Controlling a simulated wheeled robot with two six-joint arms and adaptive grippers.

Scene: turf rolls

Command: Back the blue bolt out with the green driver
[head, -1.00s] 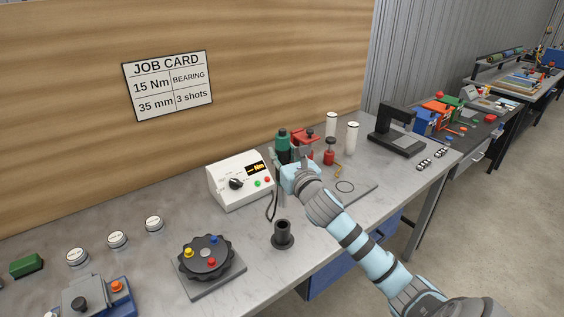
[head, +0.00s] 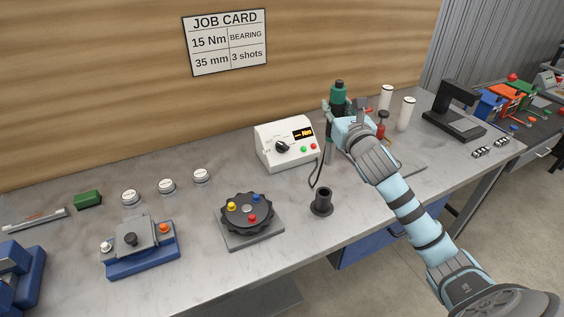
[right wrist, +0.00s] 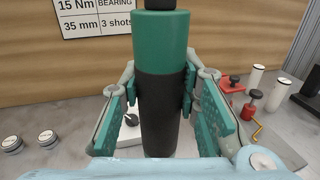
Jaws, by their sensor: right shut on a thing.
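The green driver (head: 338,97) stands upright in my right gripper (head: 335,118), at the back of the bench. In the right wrist view the fingers close on the black grip of the driver (right wrist: 160,50) from both sides. My right gripper is behind and to the right of this plate. My left gripper is not in view.
A white controller box (head: 270,150) with a dial and a cable stands left of the driver. A black holder (head: 321,203) stands in front. A blue fixture (head: 142,262), round gauges and a green block (head: 88,199) are at left. White cylinders (head: 405,114) and a black press are at right.

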